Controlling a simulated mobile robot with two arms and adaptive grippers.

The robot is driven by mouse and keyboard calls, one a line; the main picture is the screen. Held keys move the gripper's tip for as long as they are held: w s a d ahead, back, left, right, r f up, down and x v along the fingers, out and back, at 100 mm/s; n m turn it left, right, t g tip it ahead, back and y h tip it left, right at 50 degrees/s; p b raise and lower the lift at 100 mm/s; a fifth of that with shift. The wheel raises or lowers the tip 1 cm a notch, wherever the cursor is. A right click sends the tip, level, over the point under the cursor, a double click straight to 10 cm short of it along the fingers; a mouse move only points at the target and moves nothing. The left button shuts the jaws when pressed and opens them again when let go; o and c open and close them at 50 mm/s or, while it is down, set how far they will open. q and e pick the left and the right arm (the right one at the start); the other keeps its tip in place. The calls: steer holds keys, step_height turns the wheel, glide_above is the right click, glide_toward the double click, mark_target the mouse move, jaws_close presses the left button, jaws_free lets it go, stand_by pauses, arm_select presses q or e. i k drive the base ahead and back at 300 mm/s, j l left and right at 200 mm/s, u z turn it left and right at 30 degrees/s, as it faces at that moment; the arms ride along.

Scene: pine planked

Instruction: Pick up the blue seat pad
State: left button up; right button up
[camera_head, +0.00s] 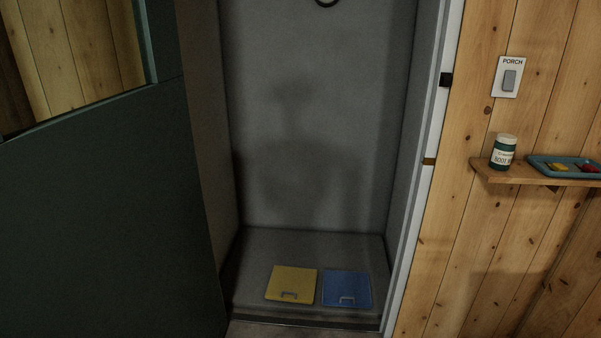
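The blue seat pad (347,287) lies flat on the grey floor (260,253) of a recess behind a doorway. It is a square pad with a small grey handle at its near edge. A yellow pad (292,281) of like shape and size lies just left of it, with a narrow gap between them. Neither of my grippers shows in the head view.
A dark green door (100,220) stands open at left. A pale door frame (420,180) and a raised sill bound the recess.

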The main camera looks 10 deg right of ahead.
mark_target(340, 288)
steer(key=i+j, duration=0.1)
steer(key=i, duration=1.75)
steer(key=l+z, duration=0.05)
steer(key=l, duration=0.05)
